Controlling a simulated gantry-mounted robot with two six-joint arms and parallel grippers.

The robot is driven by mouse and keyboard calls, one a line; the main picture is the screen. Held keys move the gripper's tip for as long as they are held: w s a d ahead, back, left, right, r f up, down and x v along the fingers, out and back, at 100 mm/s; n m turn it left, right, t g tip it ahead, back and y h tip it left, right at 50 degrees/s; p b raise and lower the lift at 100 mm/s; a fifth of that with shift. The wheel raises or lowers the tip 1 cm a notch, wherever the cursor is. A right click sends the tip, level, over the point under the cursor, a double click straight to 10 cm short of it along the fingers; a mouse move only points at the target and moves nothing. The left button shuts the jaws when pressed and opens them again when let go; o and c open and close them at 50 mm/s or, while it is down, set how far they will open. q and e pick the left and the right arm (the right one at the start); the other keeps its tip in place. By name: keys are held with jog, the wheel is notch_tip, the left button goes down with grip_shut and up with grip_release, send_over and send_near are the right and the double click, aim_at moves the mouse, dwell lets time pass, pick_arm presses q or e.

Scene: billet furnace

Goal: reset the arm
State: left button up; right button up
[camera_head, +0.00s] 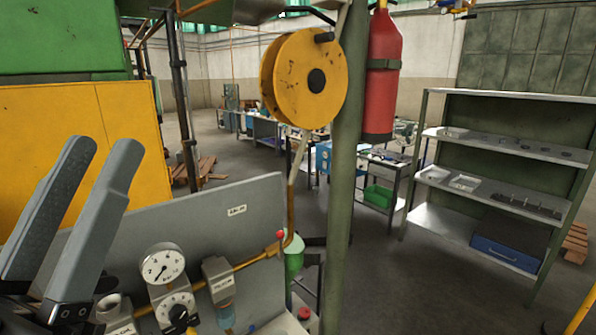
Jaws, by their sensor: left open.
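My left gripper (104,160) is at the lower left of the head view. Its two grey fingers point up and to the right, with a gap between them. It is open and nothing is between the fingers. It is in front of a grey panel (190,220) and left of a round pressure gauge (163,267). My right gripper is not in view.
A green post (346,190) stands mid-view, with a yellow reel (300,78) and a red extinguisher (382,80) by it. A dial regulator (177,309) sits below the gauge. Shelving (485,148) stands right. Open floor (385,285) lies between post and shelving.

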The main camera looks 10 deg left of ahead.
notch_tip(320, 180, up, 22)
jog(key=p, duration=2.1)
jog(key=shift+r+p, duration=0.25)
jog(key=shift+p, duration=0.15)
